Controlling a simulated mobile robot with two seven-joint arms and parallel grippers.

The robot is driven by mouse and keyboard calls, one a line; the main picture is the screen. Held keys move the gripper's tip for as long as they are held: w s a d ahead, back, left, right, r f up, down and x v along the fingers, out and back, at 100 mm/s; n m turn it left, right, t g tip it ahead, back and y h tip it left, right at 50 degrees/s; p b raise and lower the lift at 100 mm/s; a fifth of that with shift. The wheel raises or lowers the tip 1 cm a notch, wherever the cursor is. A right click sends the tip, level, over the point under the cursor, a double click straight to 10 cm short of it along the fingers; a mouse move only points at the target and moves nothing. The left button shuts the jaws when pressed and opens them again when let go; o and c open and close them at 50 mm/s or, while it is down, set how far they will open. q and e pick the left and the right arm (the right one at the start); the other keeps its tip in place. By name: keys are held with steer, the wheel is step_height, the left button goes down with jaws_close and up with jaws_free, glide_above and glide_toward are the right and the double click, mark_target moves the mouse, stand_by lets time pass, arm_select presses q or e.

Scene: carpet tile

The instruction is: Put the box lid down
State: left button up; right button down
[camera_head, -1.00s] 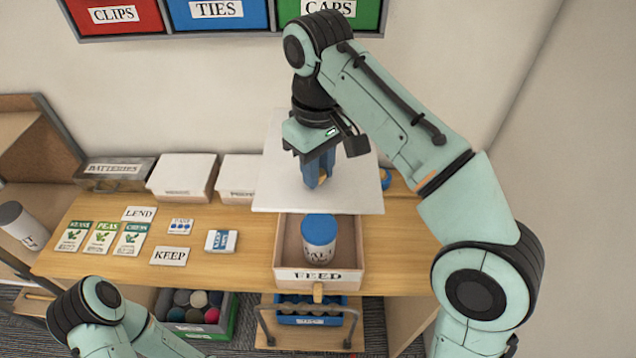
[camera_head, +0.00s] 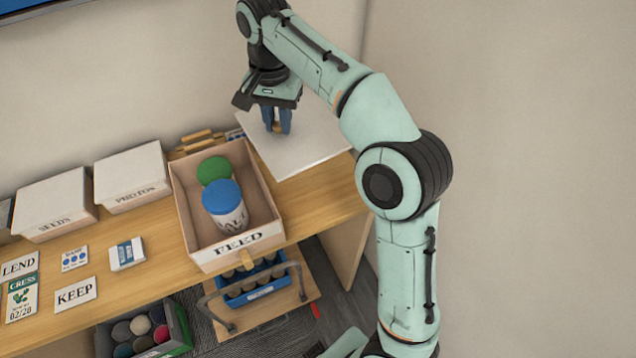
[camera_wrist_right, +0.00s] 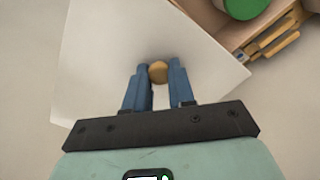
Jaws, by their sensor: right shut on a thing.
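The box lid (camera_head: 310,140) is a flat white panel with a small wooden knob (camera_wrist_right: 158,72). My right gripper (camera_head: 277,130) is shut on the knob and holds the lid to the right of the FEED box, close over the table's right end. Whether the lid touches the table cannot be told. The lid also fills much of the right wrist view (camera_wrist_right: 95,70). The FEED box (camera_head: 235,250) stands open, with a blue-capped jar (camera_head: 224,205) and a green-topped item (camera_head: 214,170) inside. My left gripper is out of view.
White boxes marked SEEDS (camera_head: 55,205) and PHOTOS (camera_head: 133,178) stand left of the FEED box. Small cards such as KEEP (camera_head: 75,293) lie on the wooden table (camera_head: 140,275). A blue crate (camera_head: 255,285) sits below. A wall is close behind.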

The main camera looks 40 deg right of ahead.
steer(key=shift+d+f+m+b, duration=0.3)
steer(key=shift+d+f+m, duration=0.35)
steer(key=shift+f, duration=0.35)
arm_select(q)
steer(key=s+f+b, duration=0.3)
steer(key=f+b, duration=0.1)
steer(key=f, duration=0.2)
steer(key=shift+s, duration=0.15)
arm_select(e)
steer(key=shift+f, duration=9.35)
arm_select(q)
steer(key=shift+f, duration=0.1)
arm_select(e)
steer(key=shift+f, duration=0.1)
steer(key=c, duration=1)
jaws_free()
steer(key=shift+o, duration=0.2)
